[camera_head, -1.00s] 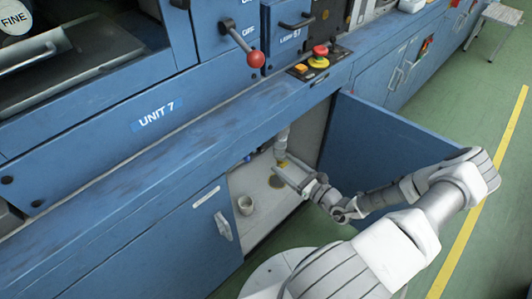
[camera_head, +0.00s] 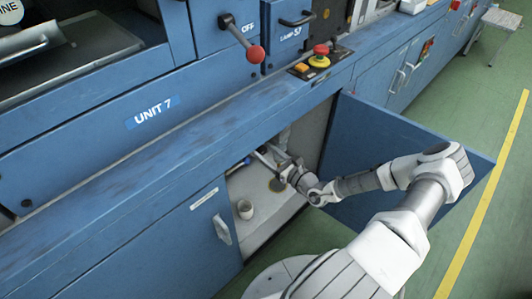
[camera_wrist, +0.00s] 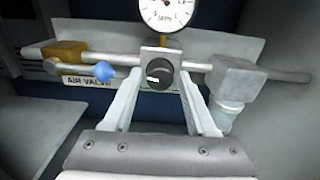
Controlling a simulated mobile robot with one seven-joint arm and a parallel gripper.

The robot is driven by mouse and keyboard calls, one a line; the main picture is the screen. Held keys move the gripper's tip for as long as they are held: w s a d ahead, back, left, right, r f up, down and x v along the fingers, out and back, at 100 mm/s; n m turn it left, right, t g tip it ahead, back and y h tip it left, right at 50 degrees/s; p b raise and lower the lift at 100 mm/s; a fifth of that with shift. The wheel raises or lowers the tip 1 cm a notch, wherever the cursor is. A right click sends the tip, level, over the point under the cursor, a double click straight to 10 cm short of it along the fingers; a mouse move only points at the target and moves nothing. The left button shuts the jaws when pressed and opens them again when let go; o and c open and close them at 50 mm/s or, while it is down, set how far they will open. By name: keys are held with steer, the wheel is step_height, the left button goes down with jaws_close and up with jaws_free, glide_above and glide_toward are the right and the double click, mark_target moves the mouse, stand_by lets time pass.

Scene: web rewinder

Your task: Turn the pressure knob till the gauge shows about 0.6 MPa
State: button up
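The pressure knob (camera_wrist: 160,74) is black with a white mark and sits at the lower middle of a metal regulator block in the wrist view. The round white pressure gauge (camera_wrist: 163,12) stands above it. The gauge's top is cut off, and I cannot read its value. My gripper (camera_wrist: 161,84) is open, with one finger to each side of the knob. I cannot tell whether either finger touches it. In the head view my gripper (camera_head: 268,158) reaches into the open cabinet, where the knob and gauge cannot be made out.
A pipe with a yellow valve body (camera_wrist: 65,53) and a blue handle end (camera_wrist: 105,72) runs left of the knob; a grey elbow fitting (camera_wrist: 237,78) is right. The open cabinet door (camera_head: 400,150) stands right of my arm.

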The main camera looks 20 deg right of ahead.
jaws_close()
